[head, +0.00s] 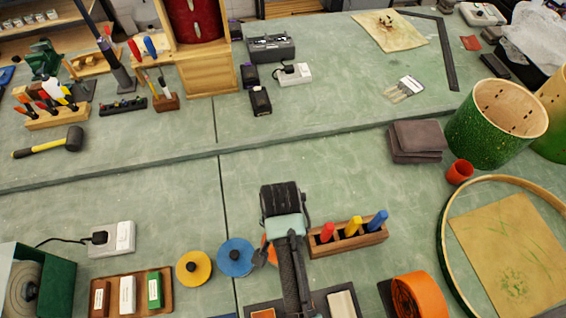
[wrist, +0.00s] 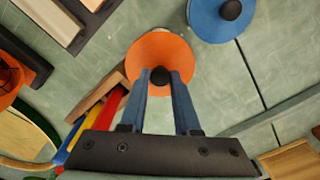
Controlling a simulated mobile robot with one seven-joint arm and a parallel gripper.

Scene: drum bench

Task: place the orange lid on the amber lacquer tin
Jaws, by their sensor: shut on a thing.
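The orange lid (wrist: 160,45) is a round disc with a dark knob in the wrist view. My gripper (wrist: 160,76) is shut on that knob, with one blue-grey finger on each side. In the head view the lid (head: 271,257) is mostly hidden behind my gripper (head: 263,256), just right of a blue lid (head: 234,247). I cannot tell whether it touches the bench. I cannot make out the amber lacquer tin in either view.
A yellow lid (head: 193,268) lies left of the blue one. A wooden holder (head: 350,241) with red, yellow and blue handles stands close right of my gripper. An orange roll (head: 425,297) and a large hoop (head: 447,232) are farther right.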

